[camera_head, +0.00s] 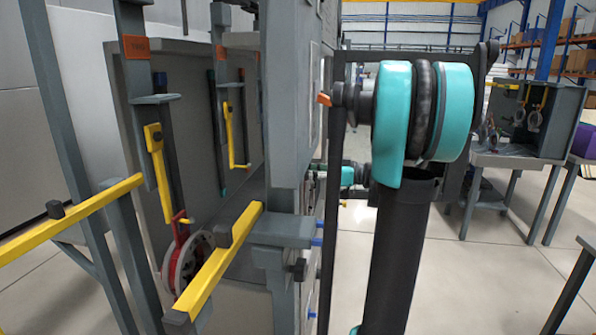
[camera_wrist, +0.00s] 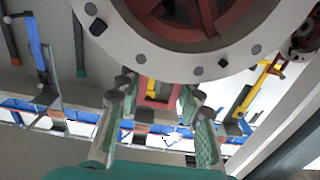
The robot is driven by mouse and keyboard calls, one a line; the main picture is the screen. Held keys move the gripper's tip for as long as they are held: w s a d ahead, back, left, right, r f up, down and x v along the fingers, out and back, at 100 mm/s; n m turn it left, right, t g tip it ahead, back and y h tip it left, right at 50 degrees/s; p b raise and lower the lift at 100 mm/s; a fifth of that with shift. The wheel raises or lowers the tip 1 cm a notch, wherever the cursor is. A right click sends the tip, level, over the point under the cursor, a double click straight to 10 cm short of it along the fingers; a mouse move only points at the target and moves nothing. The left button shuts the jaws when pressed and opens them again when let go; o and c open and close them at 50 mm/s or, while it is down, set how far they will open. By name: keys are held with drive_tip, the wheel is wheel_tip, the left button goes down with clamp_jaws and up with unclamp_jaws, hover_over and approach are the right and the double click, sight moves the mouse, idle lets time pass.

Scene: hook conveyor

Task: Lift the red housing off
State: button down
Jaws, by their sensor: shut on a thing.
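In the wrist view, a red housing (camera_wrist: 190,28) with a broad pale rim and dark bolt heads fills the top. My gripper (camera_wrist: 156,92) is below its rim, its grey-green fingers closed on the red tab (camera_wrist: 143,87) at the rim's edge. Yellow shows between the fingers, but I cannot tell whether it is a hook touching the tab. In the head view, a red housing (camera_head: 182,250) with a grey wheel hangs from a yellow hook (camera_head: 158,170); I cannot tell whether it is the held one. My gripper is hidden there.
A second yellow hook (camera_head: 230,135) hangs empty farther back. Yellow rails (camera_head: 222,265) and grey posts stand in front of the hangers. The wrist view also shows another red part (camera_wrist: 304,42) at right and a blue hanger (camera_wrist: 38,45) at left. A bench (camera_head: 505,158) stands right.

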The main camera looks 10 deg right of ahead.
drive_tip(key=shift+v, duration=2.45)
drive_tip(key=v, duration=0.7)
